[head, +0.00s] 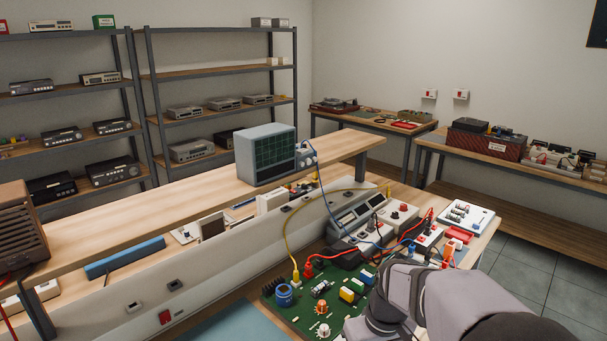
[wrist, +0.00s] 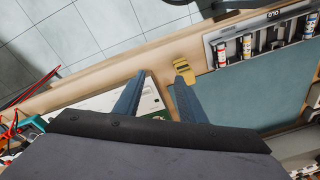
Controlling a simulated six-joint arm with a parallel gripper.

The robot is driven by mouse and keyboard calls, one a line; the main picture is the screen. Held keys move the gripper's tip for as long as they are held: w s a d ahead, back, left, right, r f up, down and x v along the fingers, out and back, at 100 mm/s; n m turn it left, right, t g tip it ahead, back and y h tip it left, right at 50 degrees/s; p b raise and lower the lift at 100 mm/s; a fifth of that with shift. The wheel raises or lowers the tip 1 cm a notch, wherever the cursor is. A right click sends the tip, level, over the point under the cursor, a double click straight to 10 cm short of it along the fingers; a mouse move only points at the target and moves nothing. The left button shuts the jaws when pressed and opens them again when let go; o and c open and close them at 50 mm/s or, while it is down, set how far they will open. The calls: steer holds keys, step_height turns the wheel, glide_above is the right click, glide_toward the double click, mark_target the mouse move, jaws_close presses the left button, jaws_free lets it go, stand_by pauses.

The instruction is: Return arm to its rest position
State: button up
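My arm (head: 440,300) reaches in from the lower right of the head view, over the front of the workbench. Its fingers cannot be made out there. In the wrist view my gripper (wrist: 160,84) shows two blue-grey fingers spread apart, with nothing between them. The fingers point toward the bench's wooden edge (wrist: 100,60). A small yellow object (wrist: 184,70) lies near the right fingertip; I cannot tell whether they touch.
A green circuit board (head: 300,305) with components and cables lies beside my arm. An oscilloscope (head: 265,155) stands on the raised shelf. The wrist view shows a blue-green mat (wrist: 255,95) and a tray of cylinders (wrist: 262,38). Tiled floor (head: 545,270) is clear at right.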

steer(key=s+d+f+m, duration=0.1)
steer(key=s, duration=0.6)
steer(key=s+d+f+m+g+h+p, duration=0.1)
steer(key=s+m, duration=0.1)
steer(key=s, duration=0.6)
steer(key=shift+f, duration=0.2)
